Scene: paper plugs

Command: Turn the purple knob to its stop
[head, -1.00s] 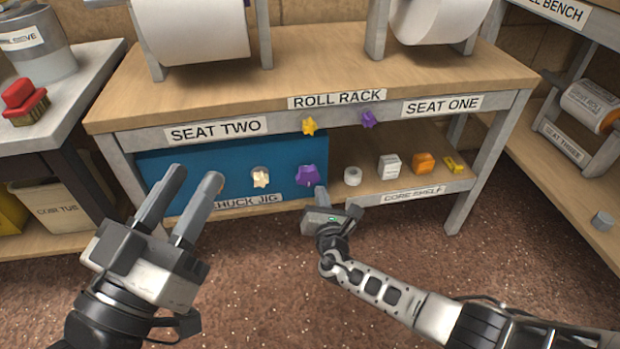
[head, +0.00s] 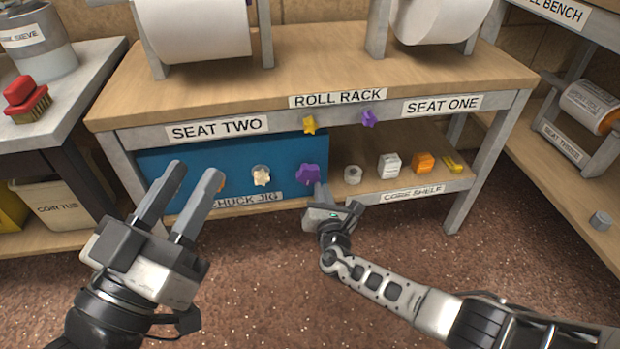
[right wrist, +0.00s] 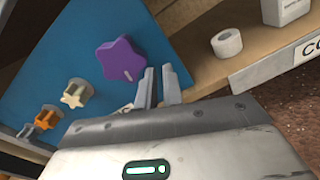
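A purple star-shaped knob (head: 307,173) is on the blue chuck jig panel (head: 285,155), at its right end. It also shows in the right wrist view (right wrist: 122,60), with a pale mark on its face. My right gripper (head: 321,190) is just below and right of this knob. In the right wrist view its fingertips (right wrist: 158,70) have a narrow gap, hold nothing and are beside the knob, not around it; contact cannot be told. A smaller purple star knob (head: 369,118) is on the rack rail above. My left gripper (head: 190,169) is open and empty, before the panel's left part.
The panel also bears a cream knob (head: 261,175) and an orange knob (head: 221,181), partly behind my left gripper. A yellow knob (head: 309,124) is on the rail. A white ring (head: 352,174) and small blocks stand on the core shelf (head: 430,184), right of the panel.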

